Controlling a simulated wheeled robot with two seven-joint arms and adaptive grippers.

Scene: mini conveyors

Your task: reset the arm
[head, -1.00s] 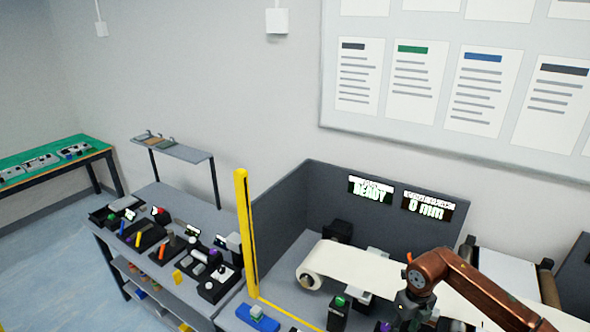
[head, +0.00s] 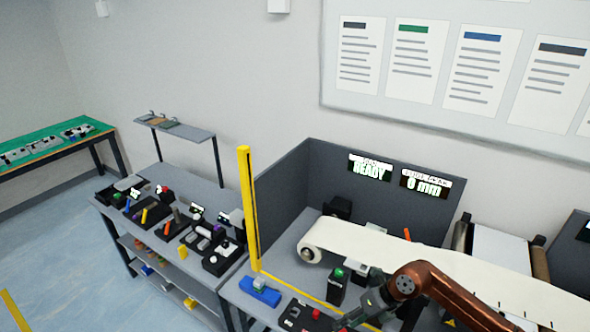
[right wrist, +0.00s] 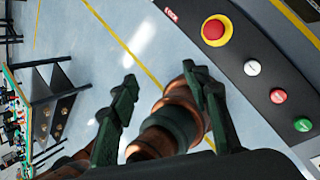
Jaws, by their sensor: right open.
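My right arm (head: 440,290) is copper-brown and comes in from the lower right of the head view, in front of the conveyor belt. My right gripper (right wrist: 160,76) is open in the right wrist view, its two dark green fingers spread apart. A copper and dark green round part, likely of my own body, shows between and beyond the fingers. No object is seen held. In the head view the right gripper is partly cut off at the bottom edge. My left gripper is in neither view.
A white conveyor belt (head: 380,240) runs below a display reading READY (head: 370,167). A yellow post (head: 247,208) stands left of it. A side bench (head: 185,185) holds several small parts. The wrist view shows a red emergency button (right wrist: 214,30) on a dark panel beside the right finger.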

